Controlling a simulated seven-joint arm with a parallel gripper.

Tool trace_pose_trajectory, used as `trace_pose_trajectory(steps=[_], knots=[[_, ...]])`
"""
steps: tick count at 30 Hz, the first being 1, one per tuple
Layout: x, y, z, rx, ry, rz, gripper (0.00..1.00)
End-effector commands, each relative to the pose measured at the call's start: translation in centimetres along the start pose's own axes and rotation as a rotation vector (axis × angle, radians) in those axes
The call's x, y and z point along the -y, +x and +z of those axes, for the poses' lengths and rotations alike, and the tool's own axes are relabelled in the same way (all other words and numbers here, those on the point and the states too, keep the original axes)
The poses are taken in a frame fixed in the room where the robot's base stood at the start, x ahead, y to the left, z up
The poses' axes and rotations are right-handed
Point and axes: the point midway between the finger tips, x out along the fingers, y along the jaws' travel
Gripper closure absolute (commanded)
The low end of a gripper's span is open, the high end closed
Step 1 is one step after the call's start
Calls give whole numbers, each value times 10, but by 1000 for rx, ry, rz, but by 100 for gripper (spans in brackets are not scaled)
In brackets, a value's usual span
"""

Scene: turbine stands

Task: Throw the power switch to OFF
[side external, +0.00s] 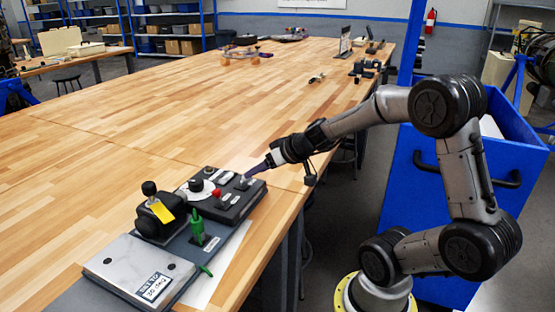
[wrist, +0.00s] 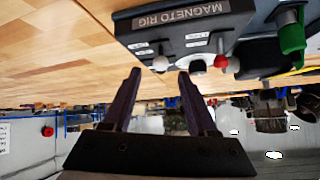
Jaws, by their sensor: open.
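The dark control box (side external: 238,204), marked MAGNETO RIG in the wrist view (wrist: 183,22), lies near the table's right edge. On it, a small white-tipped switch (wrist: 160,63) sits beside a black knob on a white base (wrist: 198,66) and a red knob (wrist: 220,62). The small labels are too blurred to read, so I cannot tell for sure which control is the power switch or its position. My gripper (wrist: 160,74) is open and empty, its fingertips on either side of the white-tipped switch. In the side view, my gripper (side external: 248,175) is at the box's far end; contact is unclear.
Beside the box stand a black lever unit (side external: 152,218) with a yellow tag (side external: 162,212) and a green handle (side external: 197,230). A grey plate (side external: 120,262) with a "SET TO 30 deg" sign (side external: 154,286) is nearer the camera. The wooden table (side external: 170,110) beyond is mostly clear.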

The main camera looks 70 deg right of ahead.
Motion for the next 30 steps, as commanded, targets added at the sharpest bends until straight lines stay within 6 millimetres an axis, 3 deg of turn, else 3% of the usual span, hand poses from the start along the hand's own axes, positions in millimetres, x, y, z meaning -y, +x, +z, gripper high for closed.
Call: trace_pose_trajectory(steps=[6,13,19,30], knots=[[-1,-51,-1,-4,1,5,42],[-1,-86,0,-3,2,3,42],[0,-98,0,0,1,2,42],[0,-98,0,1,0,1,42]])
